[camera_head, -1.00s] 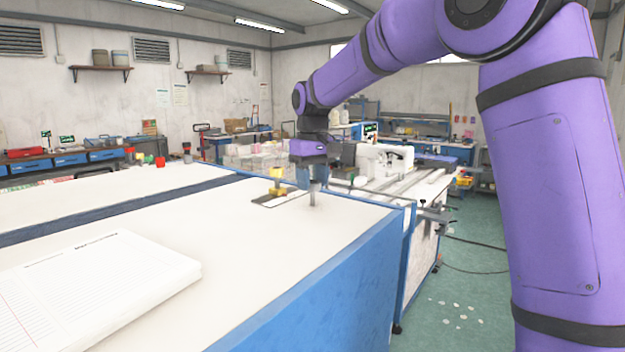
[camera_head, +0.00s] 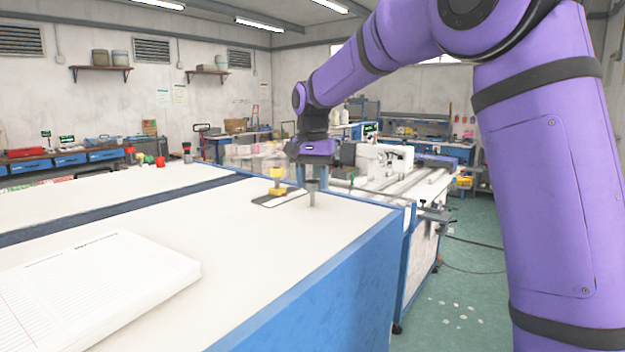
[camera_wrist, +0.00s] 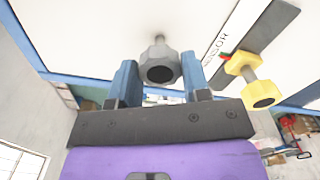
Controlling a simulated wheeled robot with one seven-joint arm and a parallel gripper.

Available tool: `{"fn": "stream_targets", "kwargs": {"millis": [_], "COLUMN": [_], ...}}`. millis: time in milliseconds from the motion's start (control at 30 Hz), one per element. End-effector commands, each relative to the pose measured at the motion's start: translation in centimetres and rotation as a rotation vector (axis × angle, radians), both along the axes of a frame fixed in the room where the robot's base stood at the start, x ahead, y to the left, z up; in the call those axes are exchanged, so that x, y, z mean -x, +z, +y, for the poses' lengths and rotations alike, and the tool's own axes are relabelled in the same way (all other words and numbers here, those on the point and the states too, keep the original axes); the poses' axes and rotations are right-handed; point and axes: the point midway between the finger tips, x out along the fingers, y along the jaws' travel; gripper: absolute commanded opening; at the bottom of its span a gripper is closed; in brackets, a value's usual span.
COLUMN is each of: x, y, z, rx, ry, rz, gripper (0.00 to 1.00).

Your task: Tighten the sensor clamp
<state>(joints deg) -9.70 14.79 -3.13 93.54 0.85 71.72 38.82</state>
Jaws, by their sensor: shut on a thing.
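A grey faceted knob (camera_wrist: 159,62) on a thin stem stands on the white table top. It also shows in the head view (camera_head: 312,186), near the table's far right corner. My gripper (camera_wrist: 158,75) points down with its two blue fingers on either side of this knob, shut on it. In the head view my gripper (camera_head: 311,180) is at the knob's height. Beside it a yellow knob (camera_wrist: 249,76) stands by a dark plate (camera_wrist: 262,38) and a white strip lettered "SENSOR" (camera_wrist: 222,40). The yellow knob (camera_head: 277,182) is left of my gripper in the head view.
An open notebook or paper pad (camera_head: 90,290) lies at the front left of the white table (camera_head: 225,240). Red, green and yellow small items (camera_head: 148,159) stand at the far left. A white sewing machine (camera_head: 385,160) stands on the bench beyond. The table's middle is clear.

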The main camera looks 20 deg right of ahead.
Motion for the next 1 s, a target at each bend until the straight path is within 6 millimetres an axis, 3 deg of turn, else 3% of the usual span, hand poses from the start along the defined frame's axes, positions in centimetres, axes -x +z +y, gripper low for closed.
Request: {"fn": "stream_targets", "kwargs": {"millis": [300, 800, 833, 933, 1000], "x": [-0.04, -0.05, -0.04, -0.04, -0.04], "y": [0.09, 0.10, 0.10, 0.08, 0.06], "z": [0.01, 0.00, 0.00, 0.00, 0.00], "rx": [-0.001, -0.001, -0.001, -0.001, 0.000], "ry": [-0.103, -0.120, -0.120, -0.120, -0.120], "rz": [-0.003, -0.003, -0.003, -0.003, -0.002], "gripper": [0.20, 0.20, 0.48, 0.69, 0.69]}}
